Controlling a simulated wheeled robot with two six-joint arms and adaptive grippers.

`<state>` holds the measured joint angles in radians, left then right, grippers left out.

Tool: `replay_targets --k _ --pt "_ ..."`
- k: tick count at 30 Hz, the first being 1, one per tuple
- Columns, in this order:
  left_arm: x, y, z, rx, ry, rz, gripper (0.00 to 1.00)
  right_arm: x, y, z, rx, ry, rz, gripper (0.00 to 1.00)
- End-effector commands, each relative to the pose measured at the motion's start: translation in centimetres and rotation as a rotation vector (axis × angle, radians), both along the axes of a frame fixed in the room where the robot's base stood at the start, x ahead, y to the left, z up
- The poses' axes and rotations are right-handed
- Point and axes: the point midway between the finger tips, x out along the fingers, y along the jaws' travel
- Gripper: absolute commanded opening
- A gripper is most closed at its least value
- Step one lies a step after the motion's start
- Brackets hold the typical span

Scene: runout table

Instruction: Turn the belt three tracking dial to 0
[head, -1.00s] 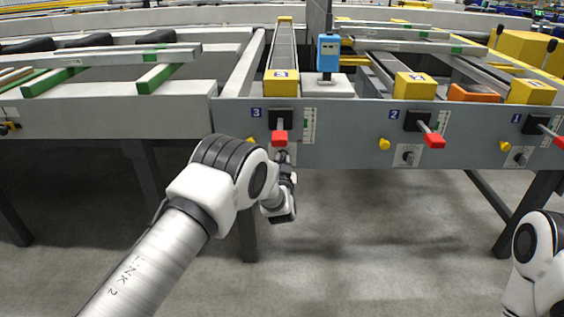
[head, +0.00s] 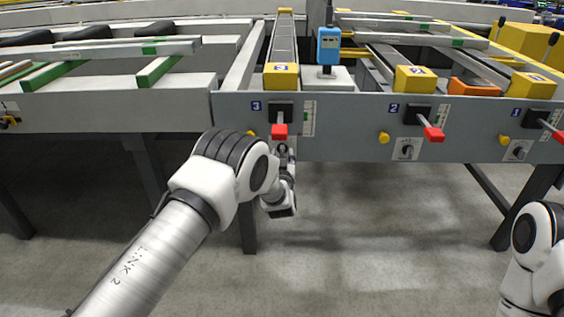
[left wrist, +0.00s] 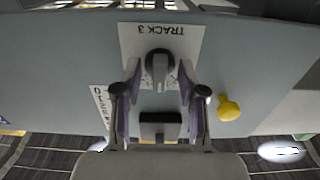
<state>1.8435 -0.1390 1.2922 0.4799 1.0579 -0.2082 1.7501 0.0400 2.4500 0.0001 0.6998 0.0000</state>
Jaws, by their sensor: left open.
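The belt three tracking dial (left wrist: 159,66) is a dark round knob with a grey grip bar, on a white plate marked TRACK 3 (left wrist: 190,38), which reads upside down in the left wrist view. My left gripper (left wrist: 160,76) is open, with one finger on each side of the dial. I cannot tell whether the fingers touch it. The dial's scale is not readable. In the head view my left gripper (head: 284,153) is under the belt three lever, and mostly hides the dial. My right gripper is out of view; only part of the right arm shows at lower right.
The red-tipped belt three lever (head: 280,131) juts out just above my left gripper. A yellow knob (left wrist: 229,108) sits beside the dial. Belt two's lever (head: 433,134) and dial (head: 407,149) are further right on the grey panel (head: 350,125). The floor below is clear.

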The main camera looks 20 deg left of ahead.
Motion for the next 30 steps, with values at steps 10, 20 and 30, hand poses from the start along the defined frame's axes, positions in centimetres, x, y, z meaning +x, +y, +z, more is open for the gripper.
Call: replay_targets --k 10,20,30 --pt "-7.4 -2.2 0.0 0.003 0.004 -0.003 0.41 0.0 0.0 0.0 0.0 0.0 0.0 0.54" --pt "-11.2 -3.2 0.1 0.001 -0.001 -0.001 0.41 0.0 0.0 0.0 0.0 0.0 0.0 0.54" --pt "-11.2 -3.2 -0.1 0.0 0.002 0.0 0.41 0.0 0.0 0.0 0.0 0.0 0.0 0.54"
